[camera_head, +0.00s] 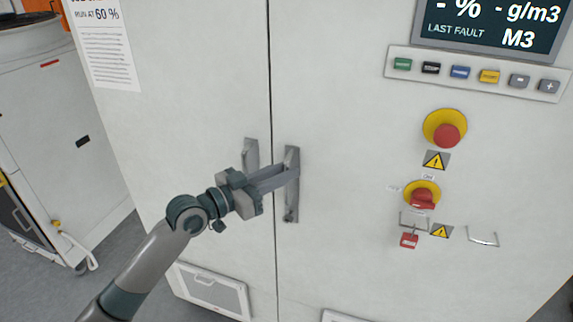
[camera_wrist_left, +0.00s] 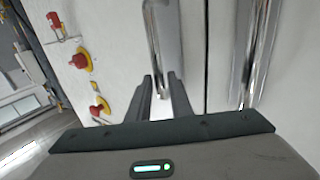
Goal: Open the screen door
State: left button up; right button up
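The screen door (camera_head: 345,140) is the right door of a white cabinet and carries a dark screen (camera_head: 490,22) at its top right. It looks flush with the left door. Its upright metal handle (camera_head: 291,208) stands just right of the seam and also shows in the left wrist view (camera_wrist_left: 153,40). My left gripper (camera_head: 291,176) reaches this handle from the left. In the left wrist view its two fingers (camera_wrist_left: 161,80) are apart, with the handle bar running between them and a gap showing. Whether either finger touches the bar is unclear. My right gripper is out of view.
The left door (camera_head: 180,95) has its own handle (camera_head: 251,152) close beside. Red knobs (camera_head: 446,135), a key with a red tag (camera_head: 409,240) and a button row (camera_head: 475,73) sit on the screen door. Another white machine (camera_head: 60,130) stands at far left.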

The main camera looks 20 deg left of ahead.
pick_arm(q)
jog(key=shift+w+d, duration=0.35)
jog(key=shift+w, duration=0.1)
grip_shut()
jog(key=shift+s+f, duration=0.1)
